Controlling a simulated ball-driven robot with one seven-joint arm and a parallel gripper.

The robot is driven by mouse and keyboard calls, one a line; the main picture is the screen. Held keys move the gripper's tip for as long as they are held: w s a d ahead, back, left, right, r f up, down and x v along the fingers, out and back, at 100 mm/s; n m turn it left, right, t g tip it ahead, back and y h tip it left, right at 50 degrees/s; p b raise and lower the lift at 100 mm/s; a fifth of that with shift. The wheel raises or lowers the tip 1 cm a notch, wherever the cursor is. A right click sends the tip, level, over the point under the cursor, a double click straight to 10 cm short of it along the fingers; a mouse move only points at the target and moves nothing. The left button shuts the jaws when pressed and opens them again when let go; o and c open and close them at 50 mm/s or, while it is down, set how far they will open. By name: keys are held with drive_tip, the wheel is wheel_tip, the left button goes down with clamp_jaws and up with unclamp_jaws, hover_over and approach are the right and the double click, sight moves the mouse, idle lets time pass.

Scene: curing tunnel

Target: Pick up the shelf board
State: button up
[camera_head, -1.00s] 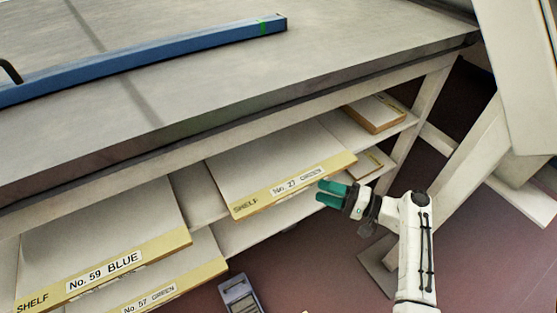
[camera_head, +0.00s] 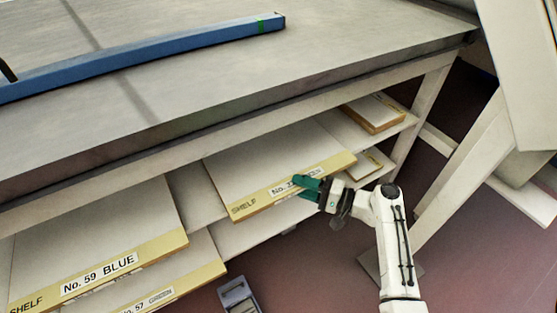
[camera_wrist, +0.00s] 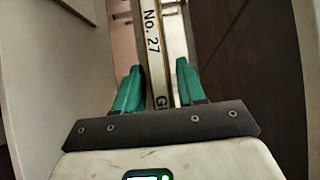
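In the wrist view the board's labelled edge (camera_wrist: 152,45) runs between the two green fingers of my gripper (camera_wrist: 159,72). The fingers are open, with a gap on each side of the edge.
Boards No. 59 BLUE (camera_head: 100,235) and No. 57 (camera_head: 190,265) lie at the left. Smaller boards (camera_head: 374,113) sit at the right of the rack. A bench leg (camera_head: 420,110) stands at right. A blue bar (camera_head: 150,55) lies on the bench top. A grey device (camera_head: 238,295) is below.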

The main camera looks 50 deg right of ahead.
clamp_jaws()
idle(0.4)
drive_tip(key=shift+r, duration=0.15)
drive_tip(key=shift+r, duration=0.2)
wheel_tip(320, 180, up, 2)
drive_tip(key=shift+r+p, duration=0.25)
drive_tip(key=shift+p, duration=0.4)
drive_tip(key=s+a+r+p, duration=0.4)
drive_tip(key=s+a+r, duration=0.1)
drive_tip(key=s+r, duration=0.5)
drive_tip(key=s, duration=0.2)
drive_tip(key=shift+s+a+p, duration=0.35)
drive_tip(key=shift+p, duration=0.05)
